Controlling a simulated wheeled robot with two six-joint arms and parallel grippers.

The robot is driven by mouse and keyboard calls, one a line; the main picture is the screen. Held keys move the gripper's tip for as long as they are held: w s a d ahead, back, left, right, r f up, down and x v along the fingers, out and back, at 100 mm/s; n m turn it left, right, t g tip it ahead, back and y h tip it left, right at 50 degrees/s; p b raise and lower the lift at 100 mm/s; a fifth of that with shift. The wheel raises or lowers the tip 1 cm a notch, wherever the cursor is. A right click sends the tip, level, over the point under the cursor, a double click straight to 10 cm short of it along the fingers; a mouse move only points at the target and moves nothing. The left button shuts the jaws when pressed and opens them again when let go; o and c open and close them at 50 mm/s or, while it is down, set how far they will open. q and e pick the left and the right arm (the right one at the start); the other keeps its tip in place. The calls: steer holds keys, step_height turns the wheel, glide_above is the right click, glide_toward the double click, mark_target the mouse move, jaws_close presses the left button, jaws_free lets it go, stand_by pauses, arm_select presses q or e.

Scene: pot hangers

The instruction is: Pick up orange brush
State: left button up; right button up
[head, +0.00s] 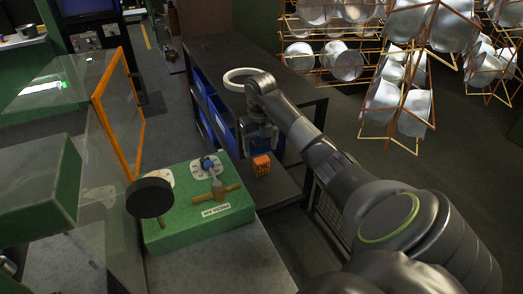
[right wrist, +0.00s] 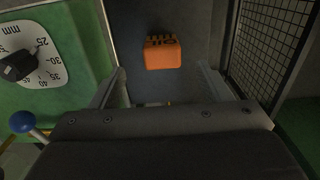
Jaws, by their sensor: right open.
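The orange brush (head: 261,165) is a small block with dark markings. It sits on a dark surface beside the green machine box, just below my right gripper in the head view. In the right wrist view the brush (right wrist: 162,54) lies ahead, between the lines of the two fingers. My right gripper (head: 259,142) is open and empty, pointing down over the brush. Its two fingers also show in the right wrist view (right wrist: 162,84), apart from the brush. My left gripper is not in view.
A green machine box (head: 200,235) with a dial and a blue-knobbed lever (head: 209,165) stands close left of the brush. A wire mesh panel (right wrist: 270,45) is close on the right. A dark table (head: 225,52) with blue bins lies behind. Orange racks hold metal pots (head: 382,98).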

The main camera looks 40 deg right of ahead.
mark_target(262, 159)
steer(key=shift+f+b, duration=1.85)
steer(key=shift+f, duration=0.4)
step_height(262, 159, down, 4)
steer(key=shift+s+d+r+b, duration=0.1)
steer(key=shift+r+b, duration=0.15)
steer(key=shift+b, duration=0.85)
steer(key=shift+f, duration=0.35)
steer(key=c, duration=1.1)
